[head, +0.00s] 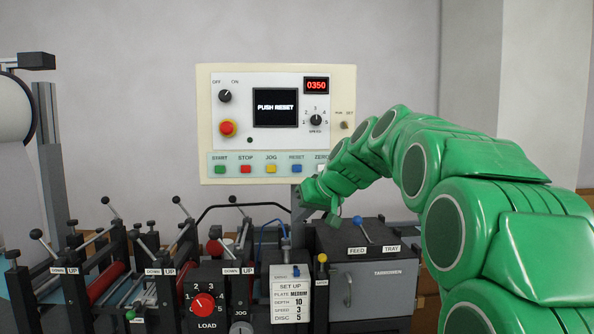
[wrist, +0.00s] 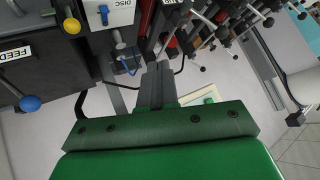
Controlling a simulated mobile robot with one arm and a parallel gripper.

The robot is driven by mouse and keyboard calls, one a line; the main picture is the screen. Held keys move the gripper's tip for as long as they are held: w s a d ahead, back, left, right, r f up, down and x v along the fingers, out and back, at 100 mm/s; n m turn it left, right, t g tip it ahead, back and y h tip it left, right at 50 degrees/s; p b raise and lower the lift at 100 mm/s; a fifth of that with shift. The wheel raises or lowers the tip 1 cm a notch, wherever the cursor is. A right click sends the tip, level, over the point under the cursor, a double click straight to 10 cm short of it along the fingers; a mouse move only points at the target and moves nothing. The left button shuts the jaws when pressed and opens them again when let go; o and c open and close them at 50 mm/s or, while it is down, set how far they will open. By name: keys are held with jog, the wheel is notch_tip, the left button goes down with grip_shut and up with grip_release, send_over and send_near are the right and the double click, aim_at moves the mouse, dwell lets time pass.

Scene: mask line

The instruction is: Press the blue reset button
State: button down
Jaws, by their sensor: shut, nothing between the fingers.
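The blue reset button (head: 297,169) is on the lower strip of the cream control panel (head: 205,120) in the head view, under a RESET label. The panel's screen (head: 276,106) reads PUSH RESET. My green arm reaches in from the right, its end just below and right of the button, apart from it as far as I can tell. My gripper (wrist: 157,68) is shut and empty in the wrist view, over the machine. A corner of the panel shows behind it there; the blue button is hidden in that view.
Green, red and yellow buttons and a ZERO button flank the blue one. A red knob (head: 227,128) is above. The feed tray box (head: 375,285) with its blue-ball lever (head: 357,220) stands below my arm. Several levers rise at left. The wall above the panel is clear.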

aim_at(301, 169)
jog(key=w+d+r+n+t+y, duration=0.1)
jog(key=w+d+r+t, duration=0.1)
jog(key=w+r, duration=0.5)
jog(key=w+t, duration=0.1)
jog(key=w, duration=0.2)
jog(key=shift+w+r, duration=0.2)
jog(key=w, duration=0.8)
jog(key=shift+w, duration=0.35)
dwell(0.6)
jog(key=shift+w+r, duration=0.1)
jog(key=shift+w, duration=0.1)
dwell(2.0)
jog(key=shift+w+a, duration=0.1)
jog(key=shift+w, duration=0.15)
jog(key=shift+s, duration=0.15)
dwell(0.6)
